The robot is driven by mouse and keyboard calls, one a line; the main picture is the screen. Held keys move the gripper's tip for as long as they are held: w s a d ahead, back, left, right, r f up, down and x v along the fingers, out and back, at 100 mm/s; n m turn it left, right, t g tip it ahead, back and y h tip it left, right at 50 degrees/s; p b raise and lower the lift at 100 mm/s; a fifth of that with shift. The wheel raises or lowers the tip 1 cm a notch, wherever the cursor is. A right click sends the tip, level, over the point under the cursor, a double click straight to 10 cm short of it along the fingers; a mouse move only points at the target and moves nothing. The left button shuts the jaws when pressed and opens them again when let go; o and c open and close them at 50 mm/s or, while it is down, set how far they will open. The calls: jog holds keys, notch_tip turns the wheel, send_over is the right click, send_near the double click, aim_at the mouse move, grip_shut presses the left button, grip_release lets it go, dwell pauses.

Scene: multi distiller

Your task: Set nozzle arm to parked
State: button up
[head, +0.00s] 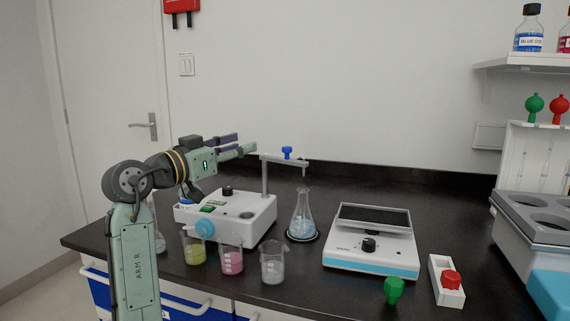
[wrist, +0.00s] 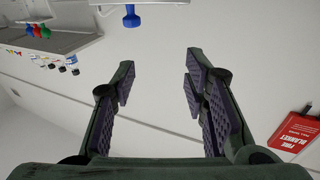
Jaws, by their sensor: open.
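The nozzle arm (head: 278,158) is a grey bar on top of a post (head: 265,180) on the white dispenser body (head: 235,215). It reaches right, with its nozzle end above a conical flask (head: 301,215) holding blue contents. A blue knob (head: 287,152) sits on the bar. My gripper (head: 244,145) is left of the post, at about the bar's height, pointing right and apart from the arm. In the wrist view my gripper (wrist: 157,68) is open and empty between its dark pads. The blue knob (wrist: 131,17) shows beyond the fingertips at the top there.
Beakers with yellow (head: 194,250), pink (head: 231,262) and clear (head: 272,264) contents stand in front of the dispenser. A white balance-like device (head: 371,252) stands right of the flask. A green bulb (head: 393,289) and a red one (head: 451,280) are at front right.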

aim_at(283, 148)
jog(key=w+d, duration=0.2)
jog(key=d, duration=0.1)
jog(key=w+d+f+m+g+p, duration=0.1)
jog(key=w+d, duration=0.1)
jog(key=d, duration=0.2)
jog(key=w+d+g+h, duration=0.1)
jog(key=w+d, duration=0.1)
jog(key=d, duration=0.2)
jog(key=shift+w+d+f+p, duration=0.2)
jog(key=shift+w+f+p, duration=0.1)
jog(key=shift+f+p, duration=0.1)
jog(key=shift+c, duration=0.2)
grip_shut()
